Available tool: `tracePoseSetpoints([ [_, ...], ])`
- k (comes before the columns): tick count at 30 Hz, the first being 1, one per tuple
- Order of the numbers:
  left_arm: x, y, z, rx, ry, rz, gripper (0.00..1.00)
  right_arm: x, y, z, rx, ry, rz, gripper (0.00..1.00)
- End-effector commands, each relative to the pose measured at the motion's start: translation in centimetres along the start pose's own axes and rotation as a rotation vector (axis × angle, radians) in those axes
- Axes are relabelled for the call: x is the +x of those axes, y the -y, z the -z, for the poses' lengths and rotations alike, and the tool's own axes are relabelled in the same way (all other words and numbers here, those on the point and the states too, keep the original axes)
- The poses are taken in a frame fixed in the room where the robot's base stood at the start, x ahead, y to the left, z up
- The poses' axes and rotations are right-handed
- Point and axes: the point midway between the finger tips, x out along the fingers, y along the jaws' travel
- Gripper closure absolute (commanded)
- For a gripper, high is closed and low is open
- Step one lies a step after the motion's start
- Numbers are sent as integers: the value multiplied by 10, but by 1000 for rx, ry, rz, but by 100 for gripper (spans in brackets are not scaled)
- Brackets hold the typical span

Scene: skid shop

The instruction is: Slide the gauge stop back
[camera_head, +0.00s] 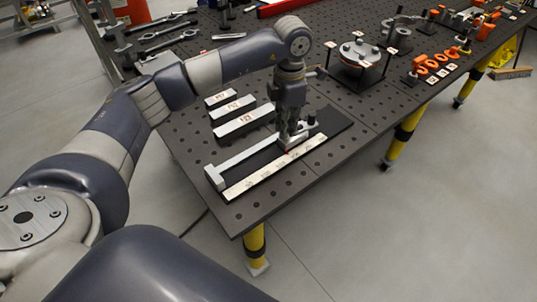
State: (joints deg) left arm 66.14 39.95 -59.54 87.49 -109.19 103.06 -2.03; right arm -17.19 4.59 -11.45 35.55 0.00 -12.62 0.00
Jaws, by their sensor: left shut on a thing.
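The gauge (243,158) is a silver rail on a black base plate near the table's front left corner. A light block (215,178) stands at its left end. A pale scale strip (262,175) with printed numbers runs along its front. The gauge stop (301,132) is a light metal slider with a dark knob, toward the rail's right part. My left gripper (287,146) points down over the rail and is shut on the gauge stop; its fingers hide part of it. My right gripper is not in view.
Several labelled light bars (236,113) lie behind the rail. A round flanged part (360,52) on a dark stand is behind right, with orange clamps (431,66) farther right. The perforated dark table (345,155) is bare right of the gauge; its front edge is close.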

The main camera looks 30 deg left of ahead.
Motion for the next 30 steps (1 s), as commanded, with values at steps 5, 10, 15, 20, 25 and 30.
tracePoseSetpoints([
  [5,1,-2,-10,1,1,1,99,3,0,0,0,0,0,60],
  [10,1,-4,-13,1,0,1,99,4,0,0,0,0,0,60],
  [15,1,-4,-12,2,0,1,99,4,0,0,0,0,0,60],
  [20,1,-4,-15,2,1,2,99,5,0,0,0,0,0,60],
  [25,1,-8,-24,2,2,1,99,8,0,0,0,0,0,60],
  [30,1,-11,-34,1,2,1,99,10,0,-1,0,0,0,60],
])
